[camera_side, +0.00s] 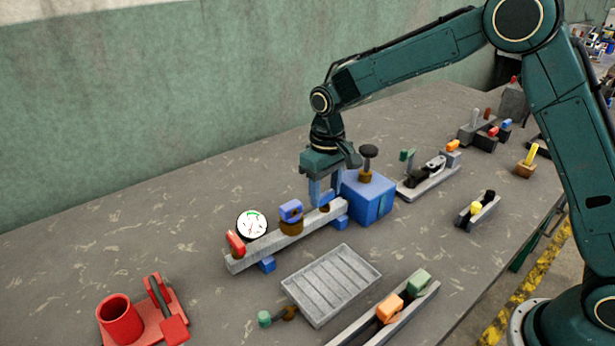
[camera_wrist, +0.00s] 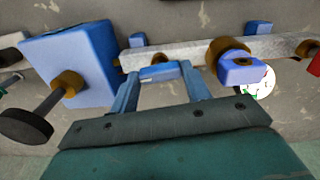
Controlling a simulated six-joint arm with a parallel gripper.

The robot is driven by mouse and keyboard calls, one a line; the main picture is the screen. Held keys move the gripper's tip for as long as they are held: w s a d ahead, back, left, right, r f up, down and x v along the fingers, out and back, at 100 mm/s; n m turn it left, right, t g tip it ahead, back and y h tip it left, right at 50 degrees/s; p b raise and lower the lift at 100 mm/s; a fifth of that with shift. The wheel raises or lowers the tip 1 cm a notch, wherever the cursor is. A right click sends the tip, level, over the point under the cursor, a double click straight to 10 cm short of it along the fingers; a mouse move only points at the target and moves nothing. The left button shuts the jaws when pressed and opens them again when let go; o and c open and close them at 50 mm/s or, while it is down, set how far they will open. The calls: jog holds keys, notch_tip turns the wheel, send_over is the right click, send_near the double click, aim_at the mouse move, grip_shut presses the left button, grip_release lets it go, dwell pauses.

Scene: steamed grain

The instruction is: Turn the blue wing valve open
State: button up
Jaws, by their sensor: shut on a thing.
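My gripper (camera_side: 325,196) is lowered over the grey pipe rail (camera_side: 258,250), near its right end by the blue box. In the wrist view its two blue fingers (camera_wrist: 160,76) stand either side of a small blue wing (camera_wrist: 159,71) on a brass stem and are shut on it. In the side view the fingers mostly hide this wing. Its exact angle to the rail is hard to tell. A second blue wing (camera_side: 291,209) on a brass collar (camera_wrist: 228,50) stands farther left along the rail, apart from my gripper.
A blue box (camera_side: 368,200) with a black knob (camera_side: 369,151) stands close right of my gripper. A round gauge (camera_side: 252,224) and a red handle (camera_side: 235,242) are at the rail's left end. A grey ribbed tray (camera_side: 331,284) lies in front. Bare table lies behind the rail.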

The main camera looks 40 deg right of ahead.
aim_at(325, 193)
jog(key=shift+m, duration=0.6)
jog(key=shift+o, duration=0.2)
jog(key=o, duration=1)
jog(key=shift+c, duration=0.2)
jog(key=shift+r, duration=0.1)
notch_tip(325, 193, up, 14)
